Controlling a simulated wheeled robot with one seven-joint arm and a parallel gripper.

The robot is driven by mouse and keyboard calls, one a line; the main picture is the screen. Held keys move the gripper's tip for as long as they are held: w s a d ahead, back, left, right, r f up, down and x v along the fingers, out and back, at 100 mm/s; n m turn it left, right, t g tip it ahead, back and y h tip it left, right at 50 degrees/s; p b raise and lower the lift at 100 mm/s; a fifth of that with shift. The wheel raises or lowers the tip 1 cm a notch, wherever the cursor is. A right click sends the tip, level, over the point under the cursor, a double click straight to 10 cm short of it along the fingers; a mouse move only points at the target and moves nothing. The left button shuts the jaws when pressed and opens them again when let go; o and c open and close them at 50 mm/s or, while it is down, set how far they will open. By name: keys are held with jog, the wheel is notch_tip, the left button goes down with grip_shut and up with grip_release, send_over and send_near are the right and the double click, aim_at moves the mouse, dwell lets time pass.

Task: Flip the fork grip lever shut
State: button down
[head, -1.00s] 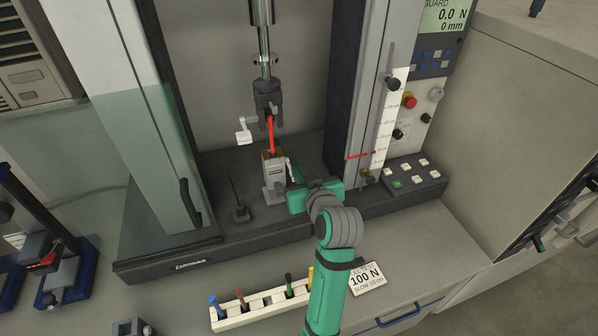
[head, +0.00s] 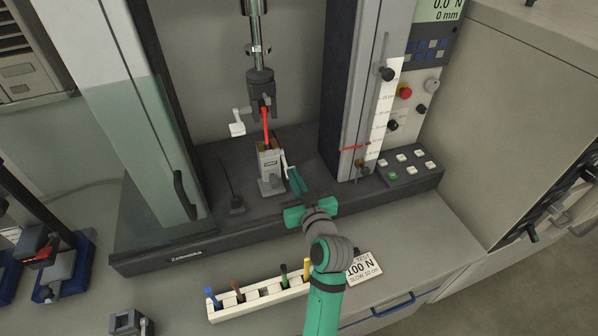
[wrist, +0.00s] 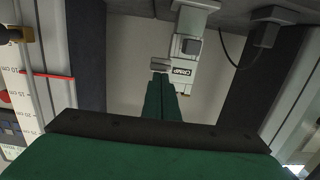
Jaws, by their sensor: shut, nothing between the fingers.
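The lower grip (head: 269,172), a grey block marked CRIMP, stands on the machine's base. It also shows in the wrist view (wrist: 184,72). A thin pale lever (head: 284,164) stands roughly upright at its right side. In the wrist view a small grey piece, probably this lever (wrist: 160,64), juts from the block. A red cable (head: 265,127) runs up from this grip to the dark upper grip (head: 260,92), which has a white lever (head: 238,127) at its left. My gripper (head: 292,172) is shut and empty, its fingertips close to the pale lever; contact cannot be told.
The dark machine column (head: 350,90) rises right of the grip, with a button box (head: 408,168) beside it. A white rack (head: 255,300) with coloured tools and a 100 N card (head: 368,268) lie in front.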

jog(key=f, duration=0.2)
jog(key=shift+w+f, duration=0.25)
jog(key=shift+f, duration=0.05)
jog(key=f+v, duration=0.2)
jog(key=v, duration=0.9)
jog(key=shift+s+f, duration=0.2)
jog(key=shift+f, duration=0.05)
